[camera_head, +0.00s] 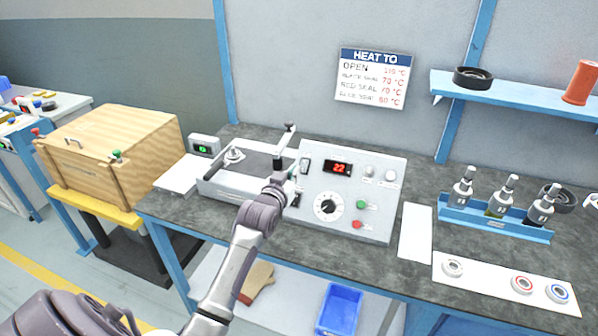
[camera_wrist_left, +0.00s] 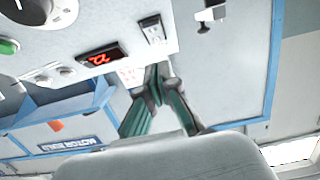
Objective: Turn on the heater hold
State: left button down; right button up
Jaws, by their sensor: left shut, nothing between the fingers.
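The control panel (camera_head: 340,188) is a white sloped box on the bench. It carries a red display reading 22 (camera_head: 337,167), a dial (camera_head: 327,207), a green button (camera_head: 361,205) and a red button (camera_head: 358,224). A black rocker switch (camera_head: 305,166) sits left of the display; it also shows in the wrist view (camera_wrist_left: 153,30). No readable label marks the heater hold, and I cannot tell the rocker's position. My left gripper (camera_head: 293,172) is shut and empty by the panel's left edge. Its fingertips (camera_wrist_left: 160,70) appear near the rocker; contact cannot be told.
A clamp fixture (camera_head: 235,157) stands left of the panel, with a small green display (camera_head: 204,145) behind. A wooden crate (camera_head: 110,150) is further left. A heat sign (camera_head: 372,78) hangs behind.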

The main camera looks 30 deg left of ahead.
aim_at(303, 167)
pick_arm(q)
jog(key=w+f, duration=0.1)
jog(key=w, duration=0.1)
jog(key=w+a+f, duration=0.1)
jog(key=w, duration=0.1)
jog(key=shift+w+f, duration=0.1)
jog(key=shift+f, duration=0.2)
jog(key=shift+w+f, duration=0.3)
jog(key=shift+f, duration=0.1)
